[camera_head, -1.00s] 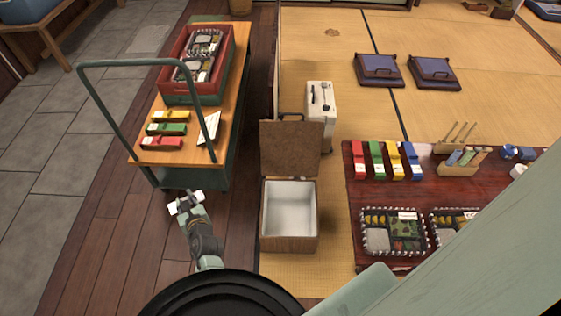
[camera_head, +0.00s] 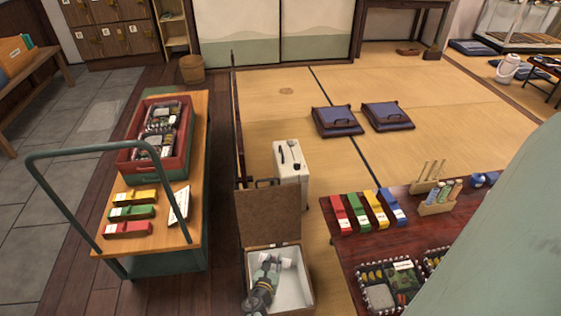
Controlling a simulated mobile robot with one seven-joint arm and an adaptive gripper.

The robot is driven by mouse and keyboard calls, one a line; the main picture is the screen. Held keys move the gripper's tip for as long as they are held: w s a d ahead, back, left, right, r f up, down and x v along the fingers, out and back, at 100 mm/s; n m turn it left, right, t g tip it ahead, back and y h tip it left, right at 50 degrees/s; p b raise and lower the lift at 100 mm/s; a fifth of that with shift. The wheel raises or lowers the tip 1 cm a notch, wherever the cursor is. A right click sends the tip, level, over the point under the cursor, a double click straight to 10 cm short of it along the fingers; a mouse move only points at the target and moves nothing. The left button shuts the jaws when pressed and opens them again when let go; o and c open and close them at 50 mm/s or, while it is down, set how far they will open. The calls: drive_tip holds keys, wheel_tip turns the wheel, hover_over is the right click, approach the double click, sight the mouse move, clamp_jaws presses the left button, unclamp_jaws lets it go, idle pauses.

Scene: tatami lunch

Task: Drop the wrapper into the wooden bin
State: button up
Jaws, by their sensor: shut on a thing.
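My gripper (camera_head: 274,261), grey-green with pale fingertips, is over the open box with the white inside, overlapping its opening. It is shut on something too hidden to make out. A small brown crumpled scrap (camera_head: 286,91) lies on the tatami, well beyond my gripper; it may be the wrapper, but I cannot tell. A round wooden bin (camera_head: 191,69) stands at the back left on the dark wood floor, far from my gripper. Its inside is not clear.
The open box (camera_head: 307,293) has its brown lid raised. A cart (camera_head: 200,215) with a red crate stands left. A white case (camera_head: 291,172) stands behind the box. A low table (camera_head: 335,247) with lunch boxes is at right. Tatami beyond is mostly clear, apart from two cushions.

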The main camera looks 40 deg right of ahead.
drive_tip(key=shift+s+d+f+b, duration=0.15)
drive_tip(key=shift+d+f+b, duration=0.05)
drive_tip(key=shift+f+b, duration=0.2)
wheel_tip(320, 180, down, 5)
drive_tip(key=b, duration=0.5)
drive_tip(key=shift+f, duration=0.1)
drive_tip(key=o, duration=0.8)
drive_tip(key=shift+r, duration=5.05)
